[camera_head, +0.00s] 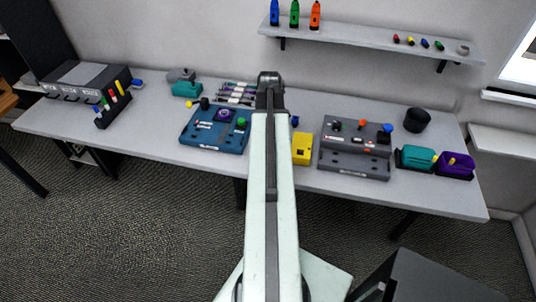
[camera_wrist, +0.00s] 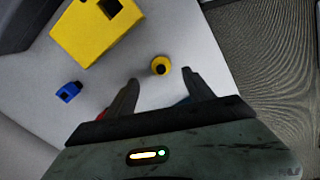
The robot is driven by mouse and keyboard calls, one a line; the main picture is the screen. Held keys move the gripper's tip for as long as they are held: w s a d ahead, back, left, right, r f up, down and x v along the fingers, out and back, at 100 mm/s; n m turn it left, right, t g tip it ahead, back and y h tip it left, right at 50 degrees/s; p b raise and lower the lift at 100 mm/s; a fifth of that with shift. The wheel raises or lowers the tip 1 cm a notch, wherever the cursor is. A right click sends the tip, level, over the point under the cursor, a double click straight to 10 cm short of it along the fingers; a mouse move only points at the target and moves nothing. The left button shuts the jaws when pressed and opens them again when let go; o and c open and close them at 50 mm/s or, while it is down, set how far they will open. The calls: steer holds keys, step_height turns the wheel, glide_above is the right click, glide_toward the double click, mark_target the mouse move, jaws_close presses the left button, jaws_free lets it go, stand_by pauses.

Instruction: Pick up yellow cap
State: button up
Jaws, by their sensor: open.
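The yellow cap (camera_wrist: 160,66), small and round with a dark centre, is on the pale tabletop in the wrist view. My gripper (camera_wrist: 160,77) is open, with one fingertip to the left of the cap and one to the right. The cap appears in the gap near the fingertips; I cannot tell how high above it they are. Nothing is held. In the head view my own arm covers the middle of the table, and I cannot make out the gripper or this cap there.
A yellow box with a dark square opening (camera_wrist: 82,38) and a small blue piece (camera_wrist: 68,91) lie left of the cap. The table edge and floor are to the right. A blue panel (camera_head: 213,131) and grey panel (camera_head: 352,163) flank my arm. A small yellow item (camera_head: 189,104) lies farther left.

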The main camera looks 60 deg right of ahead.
steer(key=f+b, duration=0.3)
steer(key=f, duration=0.1)
steer(key=f+b, duration=0.3)
steer(key=b, duration=0.1)
steer(key=shift+w+f, duration=0.2)
steer(key=shift+f, duration=0.15)
steer(key=shift+r, duration=0.2)
jaws_close()
